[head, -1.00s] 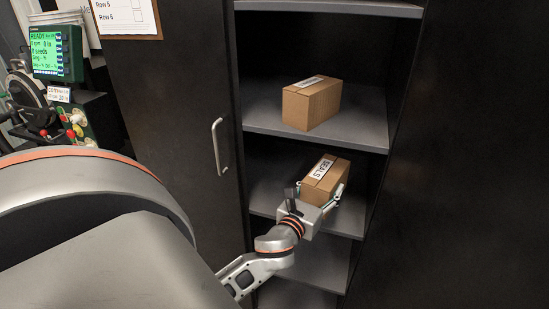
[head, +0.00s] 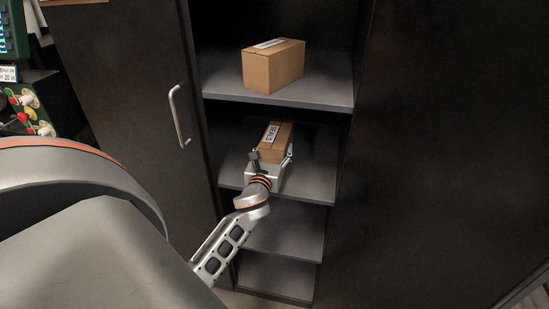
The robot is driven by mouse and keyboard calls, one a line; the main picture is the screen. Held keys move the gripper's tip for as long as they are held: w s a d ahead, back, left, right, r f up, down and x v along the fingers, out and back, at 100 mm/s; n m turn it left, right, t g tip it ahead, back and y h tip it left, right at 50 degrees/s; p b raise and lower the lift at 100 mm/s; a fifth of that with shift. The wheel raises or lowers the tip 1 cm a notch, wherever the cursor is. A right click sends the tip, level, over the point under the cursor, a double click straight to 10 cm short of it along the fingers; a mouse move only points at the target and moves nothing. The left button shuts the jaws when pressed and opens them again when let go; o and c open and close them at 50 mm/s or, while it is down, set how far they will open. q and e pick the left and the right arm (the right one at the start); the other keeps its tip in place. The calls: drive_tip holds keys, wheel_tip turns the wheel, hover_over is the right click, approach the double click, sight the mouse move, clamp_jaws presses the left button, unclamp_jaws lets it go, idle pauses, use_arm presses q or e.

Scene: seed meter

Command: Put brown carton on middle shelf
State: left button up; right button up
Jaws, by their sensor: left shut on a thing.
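A brown carton (head: 279,141) with a white label reading SEALS is in the cabinet, at the level of the shelf (head: 316,177) below the one with another box. My left gripper (head: 272,156) is shut on this carton from its near side, with a finger at each side. The carton is over the shelf; its underside is hidden by the gripper, so I cannot tell whether it touches the board. A second brown carton (head: 273,72) with a white label stands upright on the shelf above (head: 325,92). My right gripper is not in view.
The dark cabinet has an open door with a grey handle (head: 180,116) on the left and a dark panel (head: 430,150) on the right. Two lower shelves (head: 285,238) look empty. There is free room right of the held carton. A control panel (head: 25,110) stands far left.

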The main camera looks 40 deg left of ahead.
use_arm(q)
drive_tip(key=shift+f+b, duration=0.65)
drive_tip(key=shift+f, duration=0.9)
drive_tip(key=o, duration=1.7)
drive_tip(key=shift+r, duration=0.2)
drive_tip(key=v, duration=1.2)
drive_tip(key=s+d+f+n+g+h, duration=0.1)
drive_tip(key=s+d+f+n+h, duration=0.2)
drive_tip(key=s+d+f+n, duration=0.2)
drive_tip(key=s+d+f+n+g+h, duration=0.2)
drive_tip(key=s+d+f+n+h, duration=0.2)
drive_tip(key=d+f+n, duration=0.7)
drive_tip(key=s+d+f+n+g+h, duration=0.2)
drive_tip(key=s+d+f+n+h, duration=0.2)
drive_tip(key=s+d+f+n, duration=0.3)
drive_tip(key=d+f+n, duration=0.2)
drive_tip(key=d, duration=0.1)
drive_tip(key=shift+s+n, duration=0.3)
drive_tip(key=shift+n, duration=0.1)
